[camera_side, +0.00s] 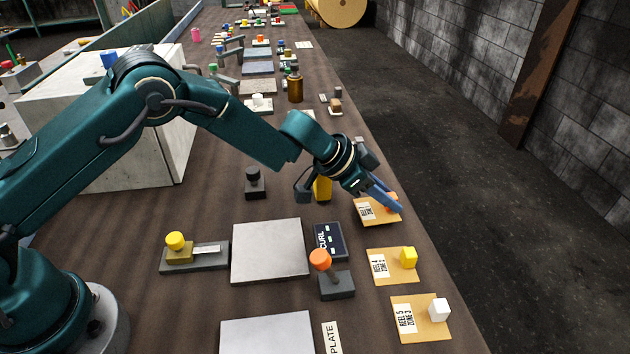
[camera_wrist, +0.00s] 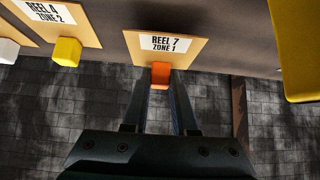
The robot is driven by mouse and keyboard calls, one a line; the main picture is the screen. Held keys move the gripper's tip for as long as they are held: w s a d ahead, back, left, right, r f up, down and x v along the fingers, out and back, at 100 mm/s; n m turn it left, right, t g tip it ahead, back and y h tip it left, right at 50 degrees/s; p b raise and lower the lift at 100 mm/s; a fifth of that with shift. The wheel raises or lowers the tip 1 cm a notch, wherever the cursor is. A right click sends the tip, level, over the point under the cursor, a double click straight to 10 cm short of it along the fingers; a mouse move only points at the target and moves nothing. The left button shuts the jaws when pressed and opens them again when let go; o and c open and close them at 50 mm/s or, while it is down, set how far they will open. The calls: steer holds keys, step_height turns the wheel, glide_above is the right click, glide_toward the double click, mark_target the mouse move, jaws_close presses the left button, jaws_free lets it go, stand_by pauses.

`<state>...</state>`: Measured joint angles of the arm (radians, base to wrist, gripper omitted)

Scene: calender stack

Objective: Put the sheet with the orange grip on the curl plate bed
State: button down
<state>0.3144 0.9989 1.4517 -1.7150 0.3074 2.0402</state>
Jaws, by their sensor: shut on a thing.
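The sheet with the orange grip (camera_side: 368,212) is a tan card at the table's right edge in the side view. In the wrist view its label reads "REEL 7 ZONE 1" (camera_wrist: 160,43). My gripper (camera_side: 393,204) is shut on the orange grip (camera_wrist: 160,75), which is mostly hidden by the fingers in the side view. I cannot tell whether the sheet touches the table. A flat grey plate bed (camera_side: 270,251) lies left of a dark box marked "CURL" (camera_side: 328,241). The bed's top is bare.
Two tan sheets, with a yellow grip (camera_side: 408,257) and a white grip (camera_side: 439,309), lie nearer along the right edge. An orange-knobbed lever (camera_side: 320,260) stands by the bed's right corner. Another grey plate (camera_side: 267,335) is in front. A yellow object (camera_side: 322,188) stands behind.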

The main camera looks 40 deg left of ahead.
step_height(320, 180, up, 8)
steer(key=shift+f, duration=0.1)
steer(key=s+a+r+n+t+y, duration=0.2)
steer(key=s+a+r+n, duration=0.2)
steer(key=a+r, duration=1.15)
steer(key=s+a+f+n+y, duration=0.2)
steer(key=s+a, duration=0.1)
steer(key=s, duration=0.4)
steer(key=s+a+f+n+y, duration=0.2)
steer(key=s+a, duration=0.1)
steer(key=s, duration=0.5)
steer(key=shift+s+f+n, duration=0.15)
steer(key=shift+f+n, duration=0.1)
steer(key=shift+n, duration=0.05)
